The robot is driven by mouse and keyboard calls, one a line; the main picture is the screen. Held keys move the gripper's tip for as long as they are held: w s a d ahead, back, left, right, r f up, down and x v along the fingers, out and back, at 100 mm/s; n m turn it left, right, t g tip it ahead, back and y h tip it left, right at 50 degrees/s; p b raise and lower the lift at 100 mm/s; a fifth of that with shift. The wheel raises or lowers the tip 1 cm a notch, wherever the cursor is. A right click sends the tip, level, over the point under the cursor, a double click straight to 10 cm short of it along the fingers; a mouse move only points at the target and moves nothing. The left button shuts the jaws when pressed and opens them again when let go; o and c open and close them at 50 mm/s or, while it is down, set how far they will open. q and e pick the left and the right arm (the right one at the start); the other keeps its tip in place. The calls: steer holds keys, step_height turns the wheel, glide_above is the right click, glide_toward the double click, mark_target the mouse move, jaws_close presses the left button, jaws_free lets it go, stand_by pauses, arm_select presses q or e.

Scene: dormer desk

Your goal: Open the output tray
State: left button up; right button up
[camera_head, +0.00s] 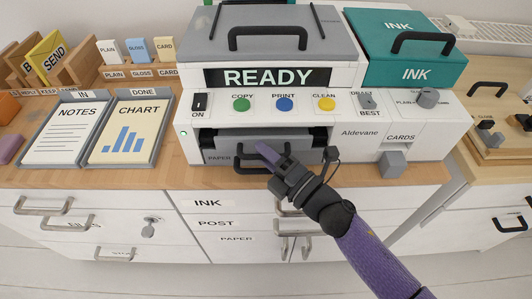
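The white printer (358,151) stands on the wooden desk, its display reading READY. Low in its front is a dark recess with a grey front panel marked PAPER (219,157) and a black bar handle (245,167). I cannot tell which part there is the output tray, as my gripper covers some of it. The finger gap is hidden from this angle. My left gripper is out of view.
Buttons (284,104) line the printer above the recess. A teal INK box (414,58) is at its upper right. A grey block (392,163) juts out below CARDS. The NOTES tray (43,162) and CHART tray (106,160) lie left. White drawers (75,205) with handles are below.

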jaws_close()
stand_by(1.3)
